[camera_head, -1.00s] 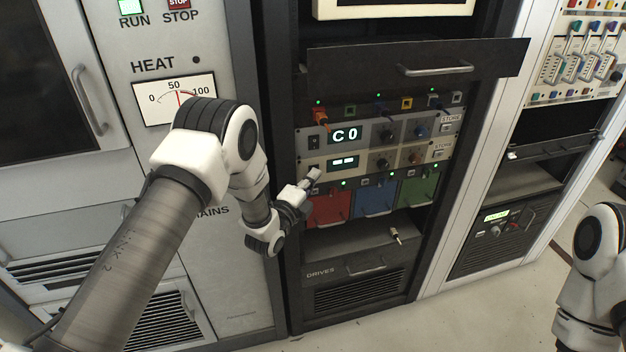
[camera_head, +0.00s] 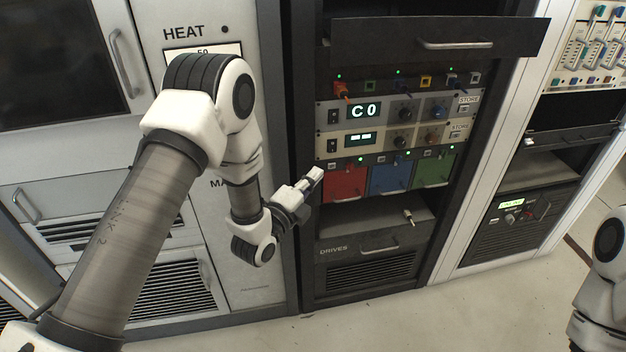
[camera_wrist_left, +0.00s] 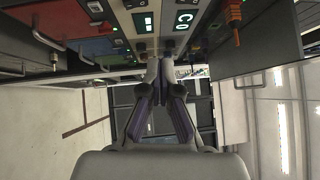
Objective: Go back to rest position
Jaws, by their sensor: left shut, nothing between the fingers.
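My left gripper (camera_head: 314,178) is shut and empty in the head view. In the left wrist view the gripper fingers (camera_wrist_left: 167,66) are together, pointing toward the module fronts. I cannot tell from these frames whether the tips touch the panel. Of my right arm, only a white and black link shows at the right edge of the head view; its gripper is out of view.
The dark rack has a raised flap (camera_head: 440,40) with a handle, a module reading C0 (camera_head: 364,110), blue (camera_head: 389,179) and green (camera_head: 433,171) drives, and a shelf with a small loose-looking item (camera_head: 409,216). The grey HEAT cabinet (camera_head: 190,215) stands left. The floor in front is clear.

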